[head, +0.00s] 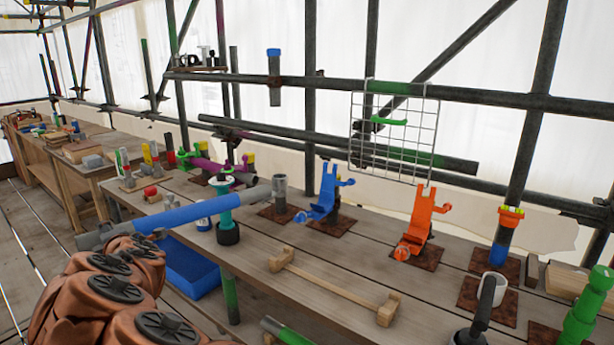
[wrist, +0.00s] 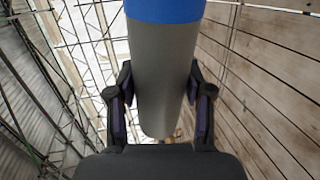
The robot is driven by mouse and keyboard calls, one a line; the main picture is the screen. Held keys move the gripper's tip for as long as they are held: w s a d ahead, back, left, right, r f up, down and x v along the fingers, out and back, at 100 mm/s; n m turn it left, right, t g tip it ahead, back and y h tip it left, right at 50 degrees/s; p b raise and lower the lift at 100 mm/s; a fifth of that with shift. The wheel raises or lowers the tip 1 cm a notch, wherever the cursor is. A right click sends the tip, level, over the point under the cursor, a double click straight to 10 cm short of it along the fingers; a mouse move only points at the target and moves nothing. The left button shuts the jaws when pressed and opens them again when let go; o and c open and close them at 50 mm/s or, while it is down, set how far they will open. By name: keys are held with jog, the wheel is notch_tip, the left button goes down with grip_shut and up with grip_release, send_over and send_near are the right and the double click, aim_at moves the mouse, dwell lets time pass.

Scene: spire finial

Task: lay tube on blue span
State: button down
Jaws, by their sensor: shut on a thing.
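A long grey tube (head: 95,238) with a wide blue middle section (head: 190,212) slants above the left part of the bench in the head view. In the wrist view the grey end of the tube (wrist: 160,110) stands between the fingers of my gripper (wrist: 160,85), which is shut on it; the blue section begins at the top. In the head view my gripper is hard to make out near my copper-coloured arm. A blue bracket (head: 325,195) stands upright on a rusty plate on the bench. Whether it is the blue span is unclear.
An orange bracket (head: 418,225), a wooden bar with end blocks (head: 335,285) and a white mug (head: 494,284) are on the bench. A teal and black object (head: 228,232) stands beside the tube. Scaffold poles and a wire grid (head: 392,135) rise behind. A blue bin (head: 190,270) sits lower left.

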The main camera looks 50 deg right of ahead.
notch_tip(320, 180, down, 3)
jog(key=b, duration=0.2)
jog(key=shift+r+b, duration=0.1)
jog(key=shift+b, duration=0.2)
